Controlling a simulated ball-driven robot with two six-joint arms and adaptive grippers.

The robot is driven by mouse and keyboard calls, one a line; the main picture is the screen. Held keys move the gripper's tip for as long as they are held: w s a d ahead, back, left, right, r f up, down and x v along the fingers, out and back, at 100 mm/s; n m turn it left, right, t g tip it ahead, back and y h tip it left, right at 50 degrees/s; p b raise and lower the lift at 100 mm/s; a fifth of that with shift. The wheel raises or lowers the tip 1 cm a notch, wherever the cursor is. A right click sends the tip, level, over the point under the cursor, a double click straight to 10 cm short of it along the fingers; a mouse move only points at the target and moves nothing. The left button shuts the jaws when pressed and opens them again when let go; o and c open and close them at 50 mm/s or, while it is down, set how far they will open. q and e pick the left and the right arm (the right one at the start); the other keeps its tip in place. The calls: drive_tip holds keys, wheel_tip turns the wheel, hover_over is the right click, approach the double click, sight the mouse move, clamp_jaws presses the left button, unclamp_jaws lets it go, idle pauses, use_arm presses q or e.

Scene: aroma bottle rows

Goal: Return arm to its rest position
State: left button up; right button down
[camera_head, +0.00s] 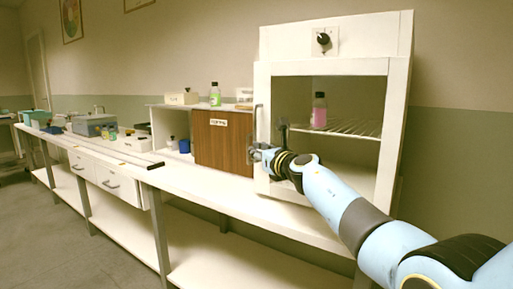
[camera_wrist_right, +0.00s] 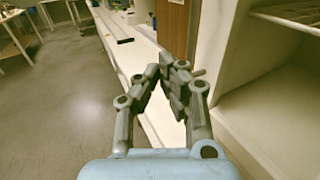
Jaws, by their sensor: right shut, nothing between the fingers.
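My right arm reaches in from the lower right of the head view. Its gripper (camera_head: 258,152) is in front of the left part of the white cabinet (camera_head: 333,66), near the cabinet's left edge. In the right wrist view the gripper's (camera_wrist_right: 165,68) two dark fingers come together at the tips. It is shut and empty, with the bench edge and floor beyond it. My left gripper is not in view.
A pink bottle (camera_head: 319,111) stands on the wire shelf (camera_head: 350,128) inside the cabinet. A green bottle (camera_head: 215,95) stands on the brown-doored unit (camera_head: 222,140) to the left. The long white bench (camera_head: 200,183) carries several boxes farther left. Floor is free in front.

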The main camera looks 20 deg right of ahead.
drive_tip(key=s+d+f+m+g+h+p, duration=0.1)
drive_tip(key=s+d+f+m+g, duration=0.35)
drive_tip(key=s+f, duration=1.4)
drive_tip(key=s+a+f+m+g+h+p, duration=0.15)
drive_tip(key=s+f+m, duration=0.65)
drive_tip(key=s+f, duration=1.1)
drive_tip(key=s+d+f+m+g, duration=0.2)
drive_tip(key=s+f+m, duration=0.4)
drive_tip(key=s, duration=0.6)
drive_tip(key=s+d+f+m+g+h, duration=0.1)
drive_tip(key=s+f+m+g, duration=0.4)
drive_tip(key=s+m, duration=0.6)
drive_tip(key=s+d+f+m+g+h, duration=0.1)
drive_tip(key=s+d+f+m+g, duration=0.2)
drive_tip(key=s+f+m, duration=0.5)
drive_tip(key=s+d+m, duration=0.1)
drive_tip(key=s, duration=0.6)
drive_tip(key=shift+s+f+g, duration=0.15)
drive_tip(key=shift+s+g, duration=0.1)
drive_tip(key=shift+g, duration=0.15)
